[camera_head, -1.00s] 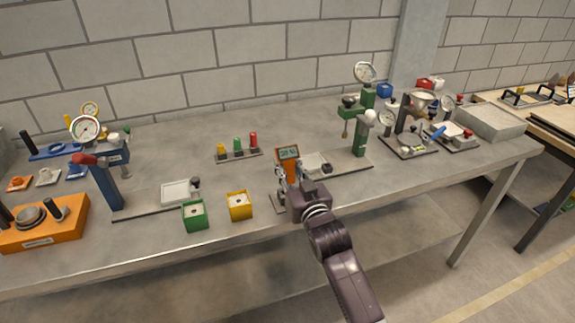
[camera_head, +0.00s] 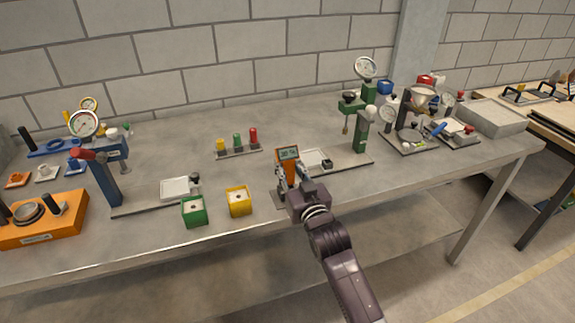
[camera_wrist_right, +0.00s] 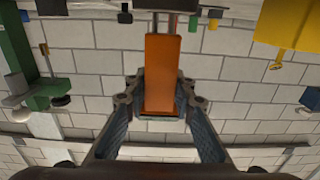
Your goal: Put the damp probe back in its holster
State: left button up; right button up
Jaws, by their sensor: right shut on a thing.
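The damp probe, an orange handheld meter with a small lit display (camera_head: 288,153), stands roughly upright near the table's front edge. My right gripper (camera_head: 287,180) is shut on its body. In the right wrist view the orange body (camera_wrist_right: 160,75) sits between the fingertips of my right gripper (camera_wrist_right: 160,100), with metal prongs (camera_wrist_right: 162,22) at its table-side end. A grey base piece (camera_head: 278,199), possibly the holster, lies just beside and below the gripper, mostly hidden. I cannot tell whether the prongs are inside anything. My left gripper is not in view.
A yellow block (camera_head: 238,201) and a green block (camera_head: 194,211) stand left of the gripper. A green gauge stand (camera_head: 360,130) with a flat base is close on the right. A rack of coloured pegs (camera_head: 238,150) lies behind. The table's middle back is clear.

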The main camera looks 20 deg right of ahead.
jog(key=shift+f+b, duration=0.35)
jog(key=shift+f, duration=0.3)
jog(key=shift+f, duration=0.15)
jog(key=o, duration=1.1)
jog(key=shift+c, duration=0.2)
jog(key=shift+s, duration=0.1)
jog(key=s, duration=1.2)
jog(key=shift+d, duration=0.2)
jog(key=shift+w, duration=0.1)
